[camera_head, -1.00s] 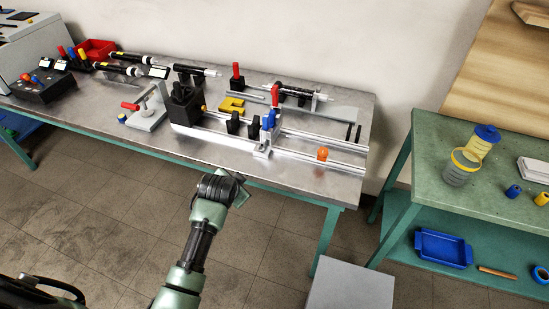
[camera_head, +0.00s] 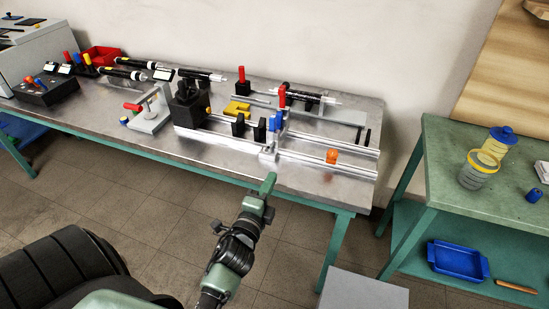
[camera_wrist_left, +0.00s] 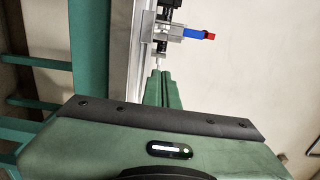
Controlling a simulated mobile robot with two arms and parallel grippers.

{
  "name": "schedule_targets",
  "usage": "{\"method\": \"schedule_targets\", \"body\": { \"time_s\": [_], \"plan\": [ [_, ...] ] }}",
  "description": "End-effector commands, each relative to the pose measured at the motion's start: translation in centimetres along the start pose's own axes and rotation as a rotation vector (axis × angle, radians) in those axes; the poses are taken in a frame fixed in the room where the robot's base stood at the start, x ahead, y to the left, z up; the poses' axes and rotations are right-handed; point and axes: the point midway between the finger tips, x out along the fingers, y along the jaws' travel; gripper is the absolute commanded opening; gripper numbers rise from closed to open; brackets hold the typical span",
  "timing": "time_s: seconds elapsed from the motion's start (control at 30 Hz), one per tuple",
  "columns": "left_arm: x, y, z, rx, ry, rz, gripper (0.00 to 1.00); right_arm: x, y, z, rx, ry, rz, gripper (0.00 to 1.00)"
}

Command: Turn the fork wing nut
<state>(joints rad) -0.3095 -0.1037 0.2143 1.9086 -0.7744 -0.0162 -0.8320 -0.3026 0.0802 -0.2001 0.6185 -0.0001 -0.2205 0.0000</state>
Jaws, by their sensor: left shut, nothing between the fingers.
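A small orange knob (camera_head: 331,156) stands on the front rail near the bench's right end; it may be the wing nut, but its shape is too small to be sure. A grey clamp block (camera_head: 269,153) sits on the rail to its left, with blue handles (camera_head: 275,123) and a red handle (camera_head: 282,96) beyond it. My left gripper (camera_head: 269,184) is at the bench's front edge, below the clamp block and left of the knob, apart from both. In the left wrist view its fingers (camera_wrist_left: 158,88) are shut and empty, pointing towards a grey bracket (camera_wrist_left: 168,32) with a blue and red handle. My right gripper is out of view.
The metal bench (camera_head: 160,143) carries a white-based clamp stand (camera_head: 152,115), black blocks (camera_head: 190,105) and a yellow piece (camera_head: 237,108). A green table (camera_head: 450,150) with jars stands to the right, beyond a gap. A grey box (camera_head: 362,290) is below.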

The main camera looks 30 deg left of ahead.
Motion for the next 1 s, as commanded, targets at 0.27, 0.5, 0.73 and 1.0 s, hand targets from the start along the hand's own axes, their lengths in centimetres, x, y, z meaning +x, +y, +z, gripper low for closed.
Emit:
{"method": "schedule_targets", "body": {
  "time_s": [0.27, 0.5, 0.73, 1.0],
  "plan": [
    [6.1, -0.3, 0.0, -0.002, -0.001, -0.002, 0.0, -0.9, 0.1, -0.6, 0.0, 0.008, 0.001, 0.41],
    [8.8, -0.2, 2.1, 0.001, -0.002, 0.002, 0.0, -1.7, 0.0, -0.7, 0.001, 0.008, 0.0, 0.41],
    [9.2, -0.1, 3.8, -0.002, -0.001, 0.001, 0.0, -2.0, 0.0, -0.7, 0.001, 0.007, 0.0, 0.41],
    [9.2, 0.0, 3.9, -0.004, -0.001, 0.001, 0.0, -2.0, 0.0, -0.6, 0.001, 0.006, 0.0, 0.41]
  ]
}}
